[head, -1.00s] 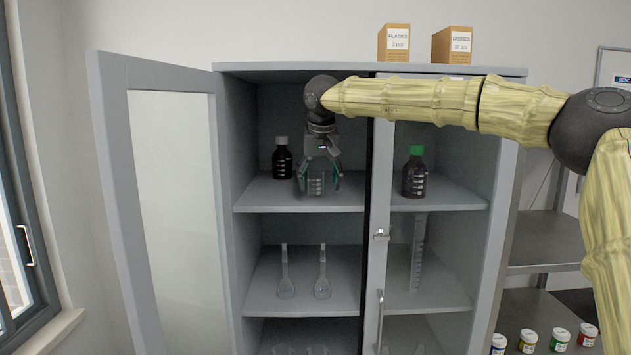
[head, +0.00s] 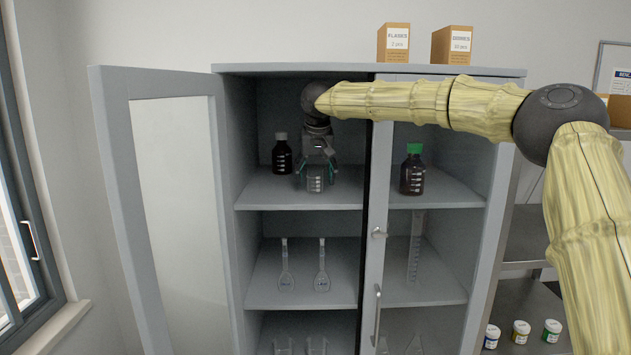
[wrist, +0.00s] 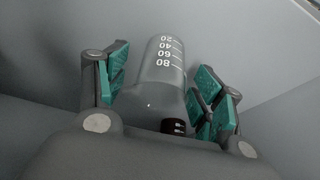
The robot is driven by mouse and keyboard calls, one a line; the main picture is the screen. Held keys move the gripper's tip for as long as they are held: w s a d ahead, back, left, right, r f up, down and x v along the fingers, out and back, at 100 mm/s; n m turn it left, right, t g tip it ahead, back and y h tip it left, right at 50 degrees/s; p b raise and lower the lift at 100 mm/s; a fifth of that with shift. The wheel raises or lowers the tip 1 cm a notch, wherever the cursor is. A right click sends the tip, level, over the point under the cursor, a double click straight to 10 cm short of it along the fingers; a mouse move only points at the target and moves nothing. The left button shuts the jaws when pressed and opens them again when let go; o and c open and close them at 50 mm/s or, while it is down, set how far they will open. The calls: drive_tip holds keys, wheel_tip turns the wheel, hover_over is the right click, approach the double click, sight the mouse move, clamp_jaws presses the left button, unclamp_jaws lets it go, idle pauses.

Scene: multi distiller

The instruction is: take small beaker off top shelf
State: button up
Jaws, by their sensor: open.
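The small beaker (head: 316,180), clear with white graduation marks, stands on the top shelf (head: 262,198) inside the open left side of the cabinet. My gripper (head: 316,176) is around it, with its fingers pointing down. In the wrist view the beaker (wrist: 160,78) lies between the green finger pads of my gripper (wrist: 160,92). A gap shows between the beaker and the pads, more clearly on the right. My gripper is open and holds nothing.
A dark bottle (head: 282,155) with a light cap stands just left of my gripper. The cabinet's right door (head: 379,150) is shut, with a green-capped bottle (head: 413,172) behind it. The left door (head: 110,170) stands open. Two flasks (head: 287,275) are on the shelf below.

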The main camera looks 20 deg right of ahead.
drive_tip(key=shift+w+f, duration=0.1)
drive_tip(key=shift+c, duration=1.4)
drive_tip(key=c, duration=0.8)
drive_tip(key=shift+c, duration=0.2)
drive_tip(key=shift+r+b, duration=0.2)
drive_tip(key=shift+b, duration=0.5)
